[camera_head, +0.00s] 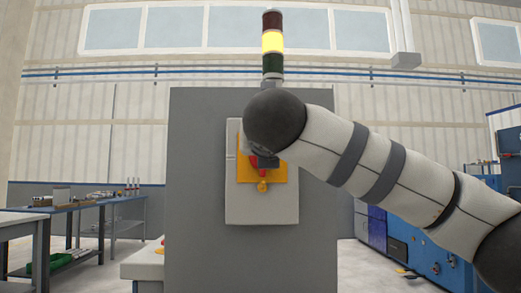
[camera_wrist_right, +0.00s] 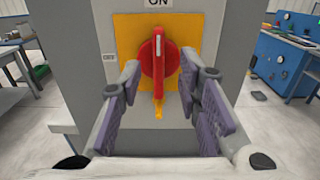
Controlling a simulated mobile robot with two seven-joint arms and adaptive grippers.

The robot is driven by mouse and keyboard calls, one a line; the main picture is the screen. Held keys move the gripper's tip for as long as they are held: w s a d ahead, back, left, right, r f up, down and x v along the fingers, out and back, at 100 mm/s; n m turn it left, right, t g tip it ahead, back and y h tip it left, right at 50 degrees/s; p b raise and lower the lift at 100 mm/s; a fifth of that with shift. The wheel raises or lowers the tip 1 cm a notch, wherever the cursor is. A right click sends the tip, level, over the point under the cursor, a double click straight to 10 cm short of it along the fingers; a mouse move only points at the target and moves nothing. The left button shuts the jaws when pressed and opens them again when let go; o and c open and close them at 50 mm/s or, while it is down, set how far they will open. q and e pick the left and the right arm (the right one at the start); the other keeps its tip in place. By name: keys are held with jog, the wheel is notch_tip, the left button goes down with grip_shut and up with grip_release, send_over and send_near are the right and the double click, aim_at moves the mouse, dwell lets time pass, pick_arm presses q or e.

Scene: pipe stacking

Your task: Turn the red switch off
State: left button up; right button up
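The red switch (camera_wrist_right: 158,62) is a round red knob with an upright handle on a yellow plate (camera_wrist_right: 127,48). Its white mark points up toward the "ON" label, and an "OFF" label is at the left. In the head view only a little red of the switch (camera_head: 255,171) shows, the rest hidden behind my right arm. My right gripper (camera_wrist_right: 162,82) is open, with its purple-padded fingers on either side of the switch handle. I cannot tell whether they touch it. My left gripper is not in view.
The switch sits on a light grey box (camera_head: 262,208) on a tall grey cabinet (camera_head: 200,190). A stack light (camera_head: 272,42) above glows yellow. Workbenches (camera_head: 85,208) stand at the left, blue machines (camera_head: 425,240) at the right.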

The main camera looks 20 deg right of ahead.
jog(key=p+x, duration=0.1)
jog(key=x, duration=0.4)
jog(key=shift+a, duration=0.1)
jog(key=shift+c, duration=0.5)
grip_shut()
